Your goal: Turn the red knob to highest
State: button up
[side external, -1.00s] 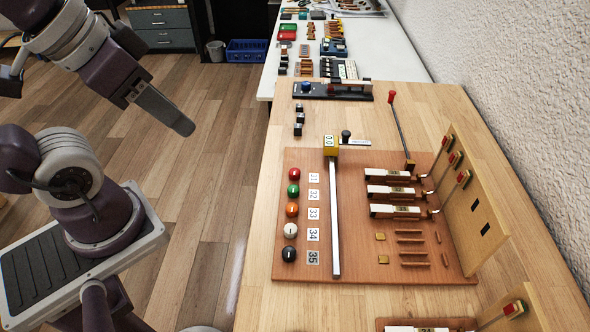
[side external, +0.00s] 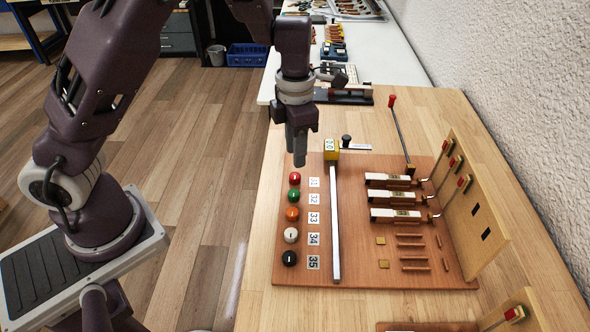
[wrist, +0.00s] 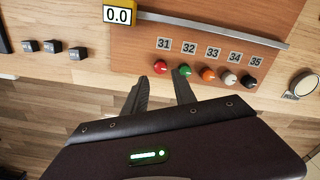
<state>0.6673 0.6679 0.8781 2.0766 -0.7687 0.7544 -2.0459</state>
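The red knob (side external: 295,178) is at the far end of a row of coloured knobs on the brown board (side external: 365,262), beside the label 31. In the wrist view the red knob (wrist: 160,66) shows just beyond the gap between my fingertips. My gripper (side external: 299,162) points down near the board's far left corner, close to the red knob and apart from it in the picture. In the wrist view my gripper (wrist: 161,77) has its two fingers spread with nothing between them. The knob's pointer mark is too small to read.
Green (side external: 294,194), orange (side external: 292,214), white (side external: 291,235) and black (side external: 289,258) knobs line up toward the camera. A long metal bar (side external: 335,220) with a yellow display (wrist: 118,14) reading 0.0 runs alongside. Key mechanisms (side external: 395,197) stand at the right.

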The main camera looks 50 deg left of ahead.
aim_at(295, 175)
notch_tip(295, 175, down, 7)
jog(key=shift+r, duration=0.15)
jog(key=shift+c, duration=0.2)
grip_shut()
